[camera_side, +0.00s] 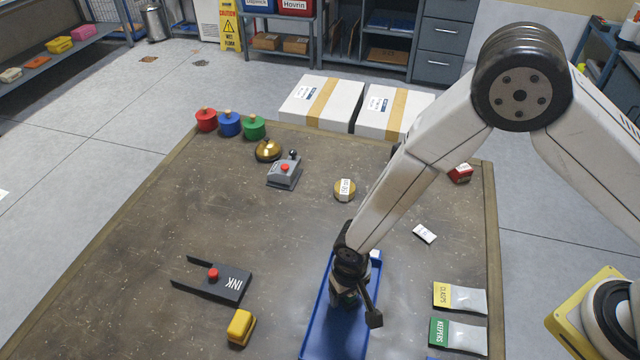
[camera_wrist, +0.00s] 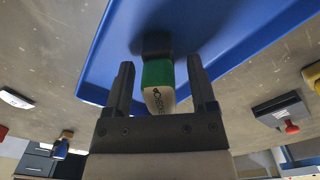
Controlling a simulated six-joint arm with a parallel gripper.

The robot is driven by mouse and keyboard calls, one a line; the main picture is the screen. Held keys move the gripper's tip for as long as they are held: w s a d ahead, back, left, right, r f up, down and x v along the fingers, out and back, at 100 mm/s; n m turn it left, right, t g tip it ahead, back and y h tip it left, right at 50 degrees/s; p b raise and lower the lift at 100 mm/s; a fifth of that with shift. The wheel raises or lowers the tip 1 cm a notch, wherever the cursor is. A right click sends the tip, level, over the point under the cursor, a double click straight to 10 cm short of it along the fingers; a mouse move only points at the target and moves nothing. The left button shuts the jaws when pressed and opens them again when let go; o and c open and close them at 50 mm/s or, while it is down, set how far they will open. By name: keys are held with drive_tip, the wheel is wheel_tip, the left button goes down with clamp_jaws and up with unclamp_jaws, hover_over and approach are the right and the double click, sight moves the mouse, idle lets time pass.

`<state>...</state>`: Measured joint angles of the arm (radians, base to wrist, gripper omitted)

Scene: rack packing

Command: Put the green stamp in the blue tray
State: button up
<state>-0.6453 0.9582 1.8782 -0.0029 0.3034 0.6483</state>
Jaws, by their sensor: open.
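The blue tray (camera_side: 322,333) lies on the table below my gripper (camera_side: 347,300) in the side view, and its blue floor and rim (camera_wrist: 95,75) fill the top of the wrist view. The green stamp (camera_wrist: 158,73), with a dark end, a green band and a pale lettered end, is between my gripper's fingers (camera_wrist: 161,66) in the wrist view. A gap shows on each side of it, so the fingers are apart and not closed on it. The stamp appears to be at the tray floor; exact contact is hard to tell. In the side view the gripper mostly hides it.
A black INK holder (camera_side: 225,283) and a yellow block (camera_side: 241,327) lie left of the tray. CLASPS (camera_side: 460,297) and KEEPERS (camera_side: 458,335) packets lie to its right. A grey device with a red knob (camera_side: 284,173) stands further back. The table's left middle is mostly clear.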

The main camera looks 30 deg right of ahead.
drive_tip(key=shift+r, duration=5.7)
drive_tip(key=shift+d, duration=0.1)
drive_tip(key=s+d+r+t, duration=0.1)
drive_tip(key=d+r, duration=0.3)
drive_tip(key=d, duration=0.8)
drive_tip(key=s+d+r+t, duration=0.1)
drive_tip(key=s+d+r, duration=0.2)
drive_tip(key=d, duration=0.9)
wheel_tip(320, 180, up, 3)
drive_tip(key=shift+s+d+f+t, duration=0.15)
drive_tip(key=shift+s+f+t, duration=0.05)
drive_tip(key=shift+t, duration=0.1)
